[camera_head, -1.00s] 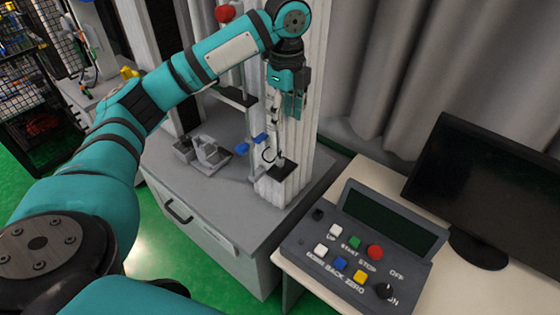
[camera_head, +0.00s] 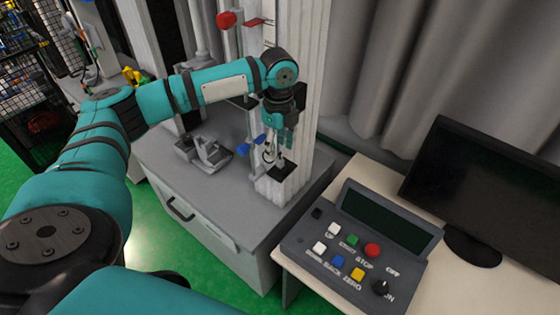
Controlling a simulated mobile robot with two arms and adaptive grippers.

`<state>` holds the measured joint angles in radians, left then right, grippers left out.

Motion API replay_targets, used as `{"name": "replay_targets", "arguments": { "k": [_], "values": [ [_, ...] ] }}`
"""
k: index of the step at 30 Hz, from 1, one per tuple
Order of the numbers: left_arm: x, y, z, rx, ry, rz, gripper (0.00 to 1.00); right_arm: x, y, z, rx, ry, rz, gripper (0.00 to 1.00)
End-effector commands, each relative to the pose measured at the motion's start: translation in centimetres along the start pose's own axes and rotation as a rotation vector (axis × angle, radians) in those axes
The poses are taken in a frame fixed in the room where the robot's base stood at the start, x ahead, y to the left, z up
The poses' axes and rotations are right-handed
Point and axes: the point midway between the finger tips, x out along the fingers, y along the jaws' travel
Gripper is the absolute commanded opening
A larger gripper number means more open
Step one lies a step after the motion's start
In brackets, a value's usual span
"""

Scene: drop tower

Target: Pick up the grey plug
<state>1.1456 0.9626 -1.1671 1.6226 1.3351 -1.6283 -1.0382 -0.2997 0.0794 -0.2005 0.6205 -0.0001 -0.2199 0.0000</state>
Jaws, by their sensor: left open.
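My left gripper (camera_head: 282,143) is open and points down in front of the pale drop tower column (camera_head: 311,90). Its fingers are just above a small grey part (camera_head: 280,161), which looks like the grey plug and stands on a black block (camera_head: 282,170) at the foot of the tower. The fingers hide the upper end of this part. I cannot tell whether they touch it. My right gripper is not in view.
Grey metal fixtures (camera_head: 210,153) and a blue knob (camera_head: 242,150) are left of the tower on the grey cabinet (camera_head: 190,185). At right are a control box (camera_head: 335,262) with coloured buttons and a black monitor (camera_head: 475,195).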

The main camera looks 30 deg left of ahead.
Motion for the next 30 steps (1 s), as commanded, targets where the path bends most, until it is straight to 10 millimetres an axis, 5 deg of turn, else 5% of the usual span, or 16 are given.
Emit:
{"name": "replay_targets", "arguments": {
  "k": [10,19,30],
  "values": [
    [4.5,-0.3,-0.1,-0.001,-0.002,0.004,0.44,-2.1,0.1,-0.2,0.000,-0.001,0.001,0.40],
    [5.0,-0.3,-0.1,0.000,-0.001,0.001,0.43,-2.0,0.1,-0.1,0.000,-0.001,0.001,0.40],
    [5.0,-0.3,-0.1,0.000,-0.001,0.001,0.00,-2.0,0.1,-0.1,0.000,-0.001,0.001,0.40]
  ]
}}
